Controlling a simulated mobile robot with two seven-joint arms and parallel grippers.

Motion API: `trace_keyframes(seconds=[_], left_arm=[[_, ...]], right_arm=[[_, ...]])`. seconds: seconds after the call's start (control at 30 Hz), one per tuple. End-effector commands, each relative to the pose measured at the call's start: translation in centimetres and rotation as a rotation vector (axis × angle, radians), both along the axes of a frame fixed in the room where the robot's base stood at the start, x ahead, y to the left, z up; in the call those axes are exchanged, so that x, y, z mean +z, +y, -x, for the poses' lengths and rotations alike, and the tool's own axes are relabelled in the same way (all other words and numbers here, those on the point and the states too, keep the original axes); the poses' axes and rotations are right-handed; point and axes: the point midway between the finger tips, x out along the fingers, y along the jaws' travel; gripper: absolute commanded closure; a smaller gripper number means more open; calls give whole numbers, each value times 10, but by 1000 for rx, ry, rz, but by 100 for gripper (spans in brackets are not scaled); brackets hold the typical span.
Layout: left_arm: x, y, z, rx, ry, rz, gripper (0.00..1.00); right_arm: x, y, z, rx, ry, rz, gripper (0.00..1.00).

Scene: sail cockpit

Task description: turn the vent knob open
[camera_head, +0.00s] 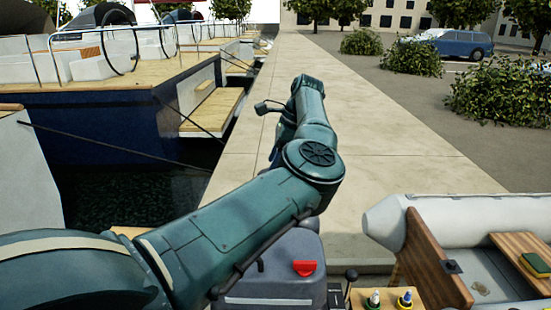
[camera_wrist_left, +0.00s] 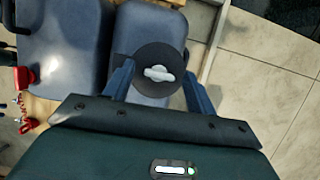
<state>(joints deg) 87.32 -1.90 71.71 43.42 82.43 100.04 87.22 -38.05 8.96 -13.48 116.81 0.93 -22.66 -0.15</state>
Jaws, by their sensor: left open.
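The vent knob (camera_wrist_left: 158,73) is a small white bar-shaped handle on a round dark cap in the left wrist view. The cap (camera_wrist_left: 158,56) sits by a blue-grey body. My left gripper (camera_wrist_left: 158,71) is open, with one dark finger on each side of the cap and the white knob between them. I cannot tell whether the fingers touch the cap. In the head view my left arm reaches up the middle of the picture and I cannot make out the knob there. My right gripper is not in view.
A grey motor cover with a red handle (camera_head: 305,267) stands below my arm. A grey inflatable dinghy (camera_head: 440,210) is at right. Small bottles (camera_head: 405,299) stand in a wooden holder near it. A moored boat (camera_head: 130,105) lies at left. The pale quay (camera_head: 390,140) is clear.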

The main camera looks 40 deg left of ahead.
Motion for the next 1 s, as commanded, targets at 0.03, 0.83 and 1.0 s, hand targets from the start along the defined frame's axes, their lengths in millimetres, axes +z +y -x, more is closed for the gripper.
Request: trace_keyframes(seconds=[0.03,0.83,1.0], left_arm=[[0,0,0,-1,0,0,44],[114,-33,-29,-2,2,1,44],[120,-36,-31,-2,1,0,44]], right_arm=[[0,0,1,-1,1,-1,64],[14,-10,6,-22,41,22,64],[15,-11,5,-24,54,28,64]])
